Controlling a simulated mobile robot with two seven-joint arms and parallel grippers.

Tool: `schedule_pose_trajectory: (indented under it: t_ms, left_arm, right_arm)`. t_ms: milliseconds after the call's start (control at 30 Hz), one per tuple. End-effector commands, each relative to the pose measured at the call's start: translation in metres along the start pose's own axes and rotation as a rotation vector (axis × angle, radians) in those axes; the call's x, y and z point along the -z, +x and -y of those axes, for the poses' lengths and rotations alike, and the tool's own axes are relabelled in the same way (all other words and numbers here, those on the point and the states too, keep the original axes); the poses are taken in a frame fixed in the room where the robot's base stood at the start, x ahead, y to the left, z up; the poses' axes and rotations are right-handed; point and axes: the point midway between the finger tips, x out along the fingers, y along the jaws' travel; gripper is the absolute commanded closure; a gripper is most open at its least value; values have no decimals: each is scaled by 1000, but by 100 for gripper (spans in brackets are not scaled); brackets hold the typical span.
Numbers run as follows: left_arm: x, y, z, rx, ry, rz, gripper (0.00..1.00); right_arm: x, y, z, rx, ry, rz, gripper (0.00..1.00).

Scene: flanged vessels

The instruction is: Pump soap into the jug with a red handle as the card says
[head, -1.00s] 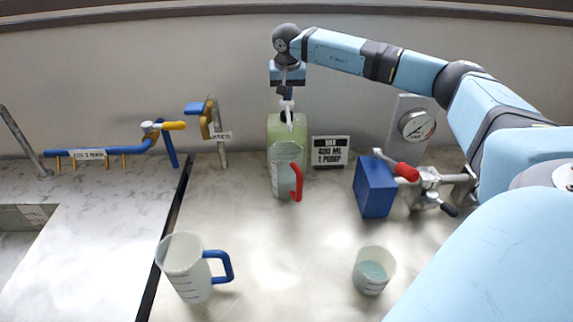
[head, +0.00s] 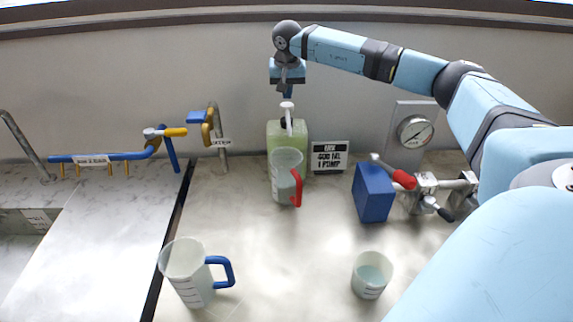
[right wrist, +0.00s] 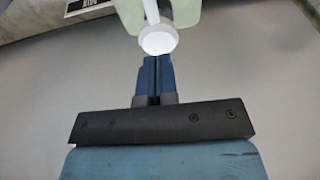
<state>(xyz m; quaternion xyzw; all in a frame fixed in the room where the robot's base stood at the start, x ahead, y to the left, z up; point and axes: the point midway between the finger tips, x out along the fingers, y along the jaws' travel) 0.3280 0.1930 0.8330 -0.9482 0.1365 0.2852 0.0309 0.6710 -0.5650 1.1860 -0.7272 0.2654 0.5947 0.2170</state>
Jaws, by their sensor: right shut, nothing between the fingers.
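The jug with a red handle (head: 286,178) stands upright in front of the soap bottle (head: 273,134), under its pump. I cannot tell its fill level. The bottle is pale green with a white pump (head: 287,107). My right gripper (head: 287,95) is shut and empty, just above the pump head. In the right wrist view the shut fingertips (right wrist: 158,62) are close to the round white pump head (right wrist: 158,40); a small gap shows in the head view. The card (head: 329,157) stands right of the bottle; "ML" and "1 PUMP" can be read. My left gripper is not in view.
A blue-handled jug (head: 190,272) stands front left and a small cup with liquid (head: 371,275) front right. A blue block (head: 373,193) and a red-handled valve (head: 404,180) are at right. Blue pipework (head: 110,157) is at left. The middle counter is clear.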

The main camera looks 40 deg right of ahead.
Motion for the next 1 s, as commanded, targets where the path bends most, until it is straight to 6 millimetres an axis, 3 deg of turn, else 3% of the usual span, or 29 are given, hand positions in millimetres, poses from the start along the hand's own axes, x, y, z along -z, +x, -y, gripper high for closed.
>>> schedule_pose_trajectory:
  t_ms: [233, 733, 1000]
  left_arm:
    - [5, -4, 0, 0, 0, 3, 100]
    - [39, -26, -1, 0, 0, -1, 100]
    - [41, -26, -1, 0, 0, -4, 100]
  right_arm:
    - [2, -9, 0, 0, 0, 0, 100]
    - [12, -57, 0, 1, 0, 0, 100]
    - [12, -59, 0, 0, 0, 0, 100]
